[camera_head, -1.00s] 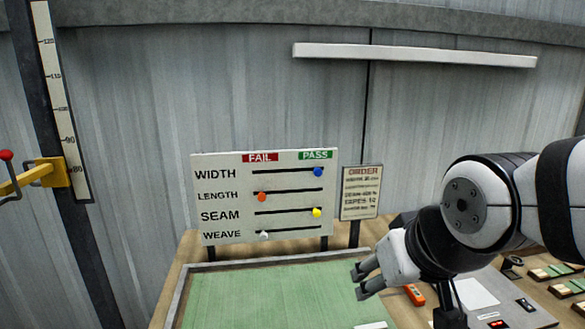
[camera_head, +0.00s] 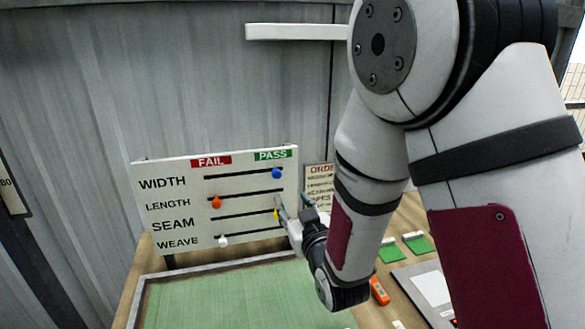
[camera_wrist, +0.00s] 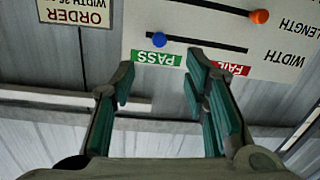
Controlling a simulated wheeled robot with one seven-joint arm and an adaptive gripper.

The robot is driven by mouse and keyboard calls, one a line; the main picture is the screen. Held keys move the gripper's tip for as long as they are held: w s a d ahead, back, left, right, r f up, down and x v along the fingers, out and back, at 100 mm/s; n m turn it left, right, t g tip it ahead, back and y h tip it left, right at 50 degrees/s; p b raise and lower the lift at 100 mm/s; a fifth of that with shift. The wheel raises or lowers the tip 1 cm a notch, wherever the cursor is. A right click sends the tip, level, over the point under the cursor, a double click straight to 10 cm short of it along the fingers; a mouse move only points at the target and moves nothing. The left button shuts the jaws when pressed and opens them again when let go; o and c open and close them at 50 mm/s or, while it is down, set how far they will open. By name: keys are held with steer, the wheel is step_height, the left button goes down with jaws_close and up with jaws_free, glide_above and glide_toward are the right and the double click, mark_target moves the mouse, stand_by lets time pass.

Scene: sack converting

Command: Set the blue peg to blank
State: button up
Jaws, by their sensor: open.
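The blue peg (camera_head: 276,173) sits at the right end of the WIDTH slot on the white board (camera_head: 190,182), below the green PASS label (camera_head: 272,155). The red FAIL label (camera_head: 211,161) is further left. The wrist view is upside down and shows the blue peg (camera_wrist: 159,40) near the slot's end. My gripper (camera_head: 293,206) is open and empty at the board's right edge, below the blue peg in the head view. In the wrist view my gripper's fingers (camera_wrist: 160,80) stand apart on either side of the peg's line, with the peg beyond their tips.
An orange peg (camera_head: 216,202) is left on LENGTH, and a white peg (camera_head: 223,240) is left on WEAVE. The yellow peg (camera_head: 276,214) on SEAM is partly hidden by my gripper. The order sign (camera_head: 319,181) stands close at right. A green mat (camera_head: 230,297) lies below.

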mark_target(277, 175)
steer(key=x, duration=1.4)
steer(key=shift+r+p, duration=0.2)
steer(key=shift+p, duration=0.15)
steer(key=shift+c, duration=0.2)
jaws_close()
